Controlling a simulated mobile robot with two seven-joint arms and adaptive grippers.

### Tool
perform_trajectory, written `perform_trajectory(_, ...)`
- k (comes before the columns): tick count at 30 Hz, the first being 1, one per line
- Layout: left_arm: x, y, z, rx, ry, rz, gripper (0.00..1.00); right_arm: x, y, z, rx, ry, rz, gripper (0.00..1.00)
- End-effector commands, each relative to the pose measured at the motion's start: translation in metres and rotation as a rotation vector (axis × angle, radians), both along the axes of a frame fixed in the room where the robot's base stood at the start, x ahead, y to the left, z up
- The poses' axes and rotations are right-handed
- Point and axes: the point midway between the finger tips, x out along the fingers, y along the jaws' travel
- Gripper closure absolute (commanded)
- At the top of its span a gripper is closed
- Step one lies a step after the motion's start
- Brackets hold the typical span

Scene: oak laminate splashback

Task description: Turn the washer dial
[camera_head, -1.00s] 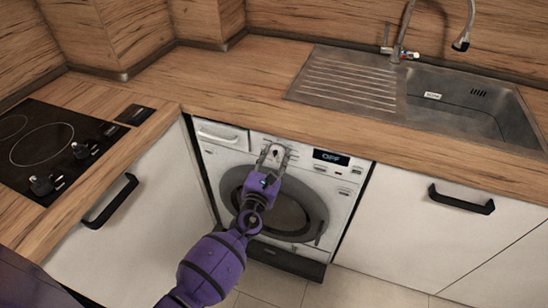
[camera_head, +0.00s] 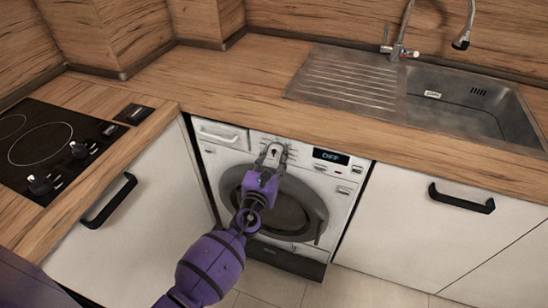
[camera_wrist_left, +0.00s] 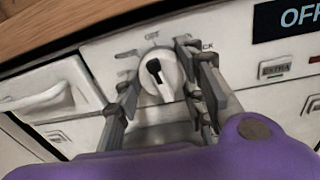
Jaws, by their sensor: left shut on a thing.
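The washer (camera_head: 208,160) is a white front-loader with a dark round door, set under the counter. Its display (camera_head: 331,156) reads "OFF". The washer dial (camera_wrist_left: 160,74) is a white round knob with a black pointer mark, seen in the left wrist view between the fingers. My left gripper (camera_head: 273,151) reaches the control panel and is shut on the dial, one finger on each side. It also shows in the left wrist view (camera_wrist_left: 160,85). In the head view the fingers partly hide the dial. My right gripper is not in view.
The wooden counter (camera_head: 230,75) overhangs just above the panel. The detergent drawer (camera_head: 220,132) lies left of the dial. A hob (camera_head: 50,150) is at left and a sink (camera_head: 460,100) at right. Cabinet handles (camera_head: 461,199) stick out from the white fronts.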

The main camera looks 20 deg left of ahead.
Motion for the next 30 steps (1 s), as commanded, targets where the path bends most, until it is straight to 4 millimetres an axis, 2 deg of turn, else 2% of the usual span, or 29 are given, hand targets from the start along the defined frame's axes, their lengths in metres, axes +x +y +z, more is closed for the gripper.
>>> perform_trajectory(1, 0.002, 0.005, 0.005, -0.034, -0.009, 0.009, 0.89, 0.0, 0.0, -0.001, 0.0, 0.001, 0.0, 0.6)
perform_trajectory(18, 0.002, 0.006, 0.004, -0.486, 0.005, 0.01, 0.89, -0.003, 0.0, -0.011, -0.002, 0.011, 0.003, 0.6)
perform_trajectory(30, 0.002, 0.007, 0.004, -0.634, 0.01, 0.01, 0.89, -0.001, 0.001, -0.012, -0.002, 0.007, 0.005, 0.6)
